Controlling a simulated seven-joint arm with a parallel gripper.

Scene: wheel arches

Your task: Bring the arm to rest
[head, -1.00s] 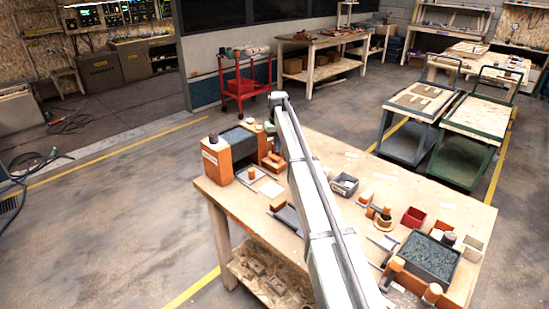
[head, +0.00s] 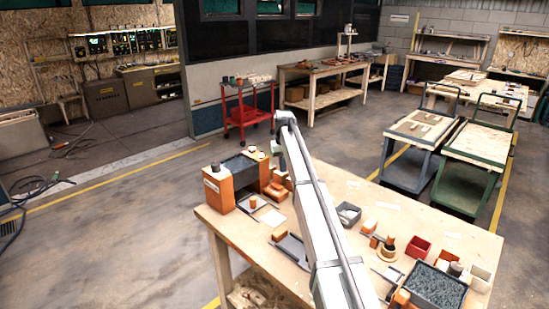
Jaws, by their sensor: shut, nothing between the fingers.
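My arm (head: 315,220) rises from the bottom edge of the head view over the workbench (head: 228,222). Its far end bends at a dark joint (head: 285,118) above the back of the bench. A short pale part hangs beside the arm below that joint. I cannot make out my gripper or its fingertips; the arm's own links cover that area. Nothing held shows. An orange block with a dark middle (head: 213,190) stands at the bench's back left, just left of the arm's far end.
Left of the arm lie a pale plate (head: 270,217) and a grey tray (head: 291,246). Right of it stand a grey bin (head: 348,213), a red bin (head: 417,247) and a dark-filled tray (head: 438,286). A red cart (head: 247,108) and two trolleys (head: 414,150) (head: 474,160) stand beyond on open floor.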

